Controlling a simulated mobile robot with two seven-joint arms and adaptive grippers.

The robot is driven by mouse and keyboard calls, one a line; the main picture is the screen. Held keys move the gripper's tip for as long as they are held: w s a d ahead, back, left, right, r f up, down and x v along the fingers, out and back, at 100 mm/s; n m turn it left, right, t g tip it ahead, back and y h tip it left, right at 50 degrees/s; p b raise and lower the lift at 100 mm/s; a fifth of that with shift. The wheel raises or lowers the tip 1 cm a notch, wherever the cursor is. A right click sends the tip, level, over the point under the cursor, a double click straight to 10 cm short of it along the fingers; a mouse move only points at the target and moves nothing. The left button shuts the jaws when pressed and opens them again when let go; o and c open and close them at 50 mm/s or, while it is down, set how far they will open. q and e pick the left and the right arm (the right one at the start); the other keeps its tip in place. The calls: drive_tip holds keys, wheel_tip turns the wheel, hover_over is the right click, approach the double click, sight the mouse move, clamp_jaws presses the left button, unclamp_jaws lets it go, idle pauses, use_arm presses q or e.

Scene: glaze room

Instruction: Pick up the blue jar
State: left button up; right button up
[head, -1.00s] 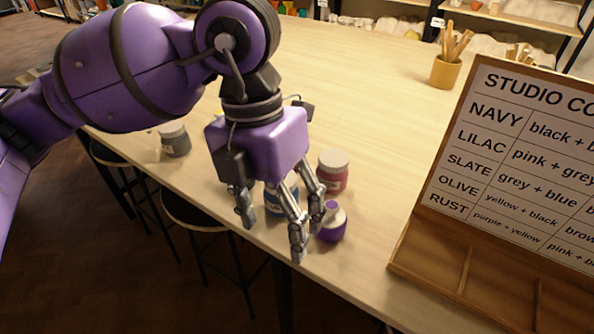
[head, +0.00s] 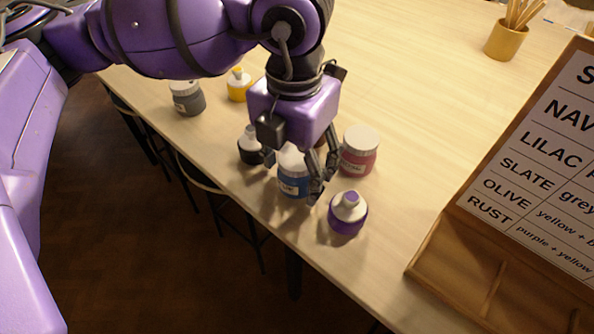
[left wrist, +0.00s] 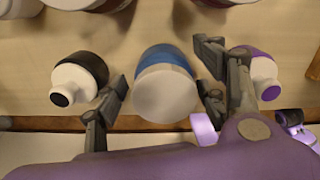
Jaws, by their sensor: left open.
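The blue jar (head: 294,178) with a white lid stands upright near the table's front edge. In the left wrist view the blue jar (left wrist: 166,80) sits between the spread fingers. My left gripper (head: 291,178) is open and comes down over the jar, with a finger on either side. In the left wrist view the left gripper (left wrist: 161,92) shows gaps between its fingers and the jar. Part of the jar's lid is hidden by the gripper in the head view. My right gripper is not in view.
A purple-banded bottle (head: 347,213) and a black one (head: 251,146) stand close on either side. A red jar (head: 358,152) is just behind. A grey jar (head: 187,98) and a yellow bottle (head: 238,85) stand farther left. A sign board (head: 530,170) is at right.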

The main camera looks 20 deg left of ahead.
use_arm(q)
drive_tip(key=shift+f, duration=0.2)
drive_tip(key=c, duration=1.3)
drive_tip(key=shift+c, duration=0.4)
drive_tip(key=shift+r, duration=0.15)
